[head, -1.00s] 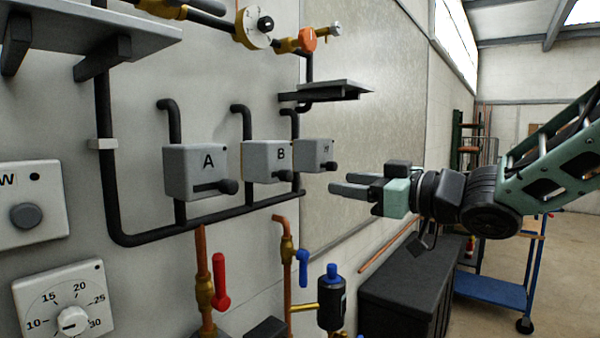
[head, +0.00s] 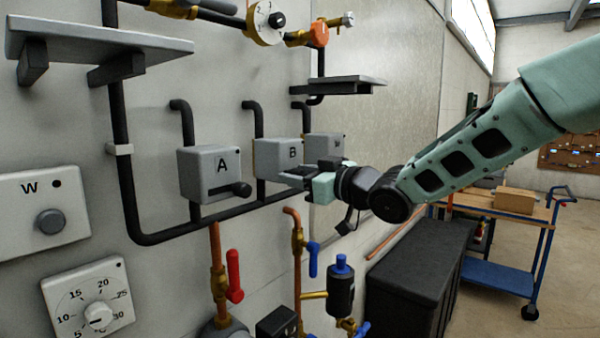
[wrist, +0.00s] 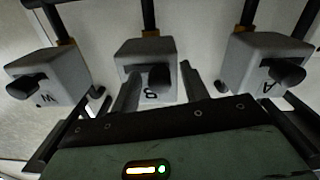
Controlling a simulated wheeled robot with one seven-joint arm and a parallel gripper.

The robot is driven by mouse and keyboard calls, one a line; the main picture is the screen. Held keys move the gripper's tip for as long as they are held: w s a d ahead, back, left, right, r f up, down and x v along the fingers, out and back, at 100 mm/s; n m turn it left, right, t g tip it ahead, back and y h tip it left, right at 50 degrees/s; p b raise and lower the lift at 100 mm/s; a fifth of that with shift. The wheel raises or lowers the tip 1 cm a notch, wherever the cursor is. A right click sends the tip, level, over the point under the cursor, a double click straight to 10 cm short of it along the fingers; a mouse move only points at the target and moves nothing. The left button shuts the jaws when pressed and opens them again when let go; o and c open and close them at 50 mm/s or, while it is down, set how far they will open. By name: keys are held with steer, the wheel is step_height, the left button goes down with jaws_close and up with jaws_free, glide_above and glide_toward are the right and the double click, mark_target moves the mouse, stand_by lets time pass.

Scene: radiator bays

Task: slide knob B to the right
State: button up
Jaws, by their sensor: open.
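Box B (head: 278,155) is a grey wall box with a dark knob on its front, between boxes A and W on the black pipework. In the head view my gripper (head: 287,176) is in front of box B and hides its knob. In the wrist view, which is upside down, box B (wrist: 140,52) is in the middle and knob B (wrist: 159,77) shows between the two fingers of my gripper (wrist: 160,75). The fingers are open, one on each side of the knob. I cannot tell whether either finger touches it.
Box A (head: 209,170) is to the left, with its knob (head: 242,189) sticking out. Box W (head: 325,147) is close on the right, partly hidden. A small shelf (head: 345,84) is above; red (head: 234,275) and blue (head: 313,259) valve handles and a black cabinet (head: 415,285) are below.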

steer(key=shift+c, duration=0.4)
jaws_close()
steer(key=shift+w+d+p, duration=0.55)
steer(key=shift+w+d, duration=0.7)
steer(key=shift+w, duration=0.3)
steer(key=shift+o, duration=0.4)
jaws_free()
steer(key=shift+w+d, duration=0.1)
steer(key=b+v, duration=0.5)
steer(key=v, duration=1.2)
steer(key=shift+b, duration=0.4)
